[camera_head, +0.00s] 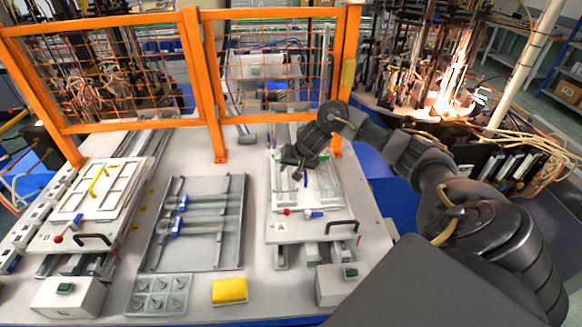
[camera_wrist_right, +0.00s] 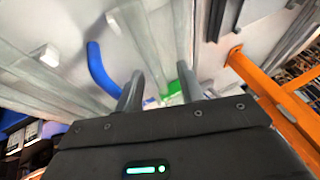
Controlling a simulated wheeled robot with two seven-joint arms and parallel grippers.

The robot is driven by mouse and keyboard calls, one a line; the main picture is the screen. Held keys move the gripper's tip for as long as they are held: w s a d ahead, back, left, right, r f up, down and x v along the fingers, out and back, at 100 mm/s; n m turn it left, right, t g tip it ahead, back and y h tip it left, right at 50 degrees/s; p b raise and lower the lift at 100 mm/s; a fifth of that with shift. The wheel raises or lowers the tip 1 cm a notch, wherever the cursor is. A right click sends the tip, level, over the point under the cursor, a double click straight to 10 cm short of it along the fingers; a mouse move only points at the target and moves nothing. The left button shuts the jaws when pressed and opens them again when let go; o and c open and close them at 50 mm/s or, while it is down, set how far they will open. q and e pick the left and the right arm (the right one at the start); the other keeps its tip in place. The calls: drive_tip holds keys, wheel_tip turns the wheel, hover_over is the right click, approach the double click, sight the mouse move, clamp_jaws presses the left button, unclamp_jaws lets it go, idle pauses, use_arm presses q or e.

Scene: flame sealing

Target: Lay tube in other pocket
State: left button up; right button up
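My right gripper (camera_head: 296,158) is above the back part of fixture A (camera_head: 262,229), pointing down. In the right wrist view its two fingers (camera_wrist_right: 160,75) stand apart; I make out no tube clearly held between them. Fixture A carries a clear, pale frame with long pockets (camera_head: 331,187); a tube lying in them cannot be made out. A green piece (camera_wrist_right: 185,84) shows behind the fingers. On the grey tray (camera_head: 220,225), rods with blue clips lie across, one behind (camera_head: 182,203) and one nearer (camera_head: 177,227). My left gripper is not in view.
Fixture B (camera_head: 50,238) stands at left with a yellow piece (camera_head: 99,181) on its frame. A yellow sponge (camera_head: 229,291) and a compartment box (camera_head: 157,295) lie in front. An orange mesh fence (camera_head: 212,85) closes the back. A flame (camera_head: 455,85) burns at the back right.

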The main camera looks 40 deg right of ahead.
drive_tip(key=shift+s, duration=0.1)
drive_tip(key=v, duration=1)
drive_tip(key=shift+r, duration=0.35)
drive_tip(key=shift+d, duration=0.1)
